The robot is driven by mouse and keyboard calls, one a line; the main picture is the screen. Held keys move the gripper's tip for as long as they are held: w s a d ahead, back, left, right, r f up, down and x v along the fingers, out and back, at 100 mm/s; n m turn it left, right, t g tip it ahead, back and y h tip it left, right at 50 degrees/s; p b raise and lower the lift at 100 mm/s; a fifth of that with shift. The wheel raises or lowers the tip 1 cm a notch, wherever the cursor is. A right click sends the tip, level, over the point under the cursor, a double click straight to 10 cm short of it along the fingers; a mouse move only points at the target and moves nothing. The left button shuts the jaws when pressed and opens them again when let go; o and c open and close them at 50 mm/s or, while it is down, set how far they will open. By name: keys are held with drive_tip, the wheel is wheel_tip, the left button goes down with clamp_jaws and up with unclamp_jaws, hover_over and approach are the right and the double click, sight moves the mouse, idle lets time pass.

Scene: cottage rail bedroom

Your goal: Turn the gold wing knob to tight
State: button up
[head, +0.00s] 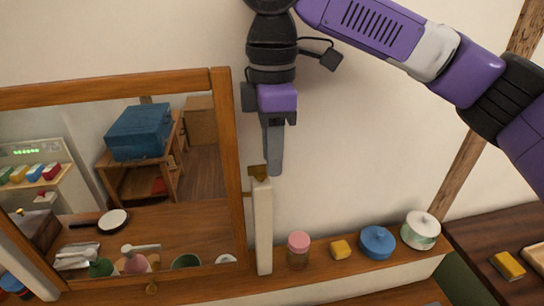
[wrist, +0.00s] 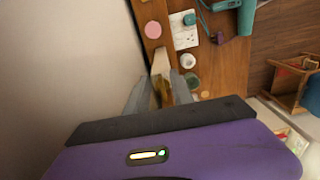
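The gold wing knob (head: 258,172) sits at the top of a cream post (head: 263,225) beside the mirror's right frame edge. In the wrist view the knob (wrist: 164,92) shows between my two grey fingers, with the post's pale top just beyond it. My gripper (head: 273,170) points down at the knob's height, close to its right side in the head view. In the wrist view my gripper (wrist: 158,93) has its fingers apart, one on each side of the knob. Whether either finger touches it cannot be made out.
The wood-framed mirror (head: 222,170) stands just left of the post. The wall is close behind.

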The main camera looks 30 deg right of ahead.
wheel_tip(320, 180, up, 7)
drive_tip(key=shift+f, duration=0.1)
idle(0.7)
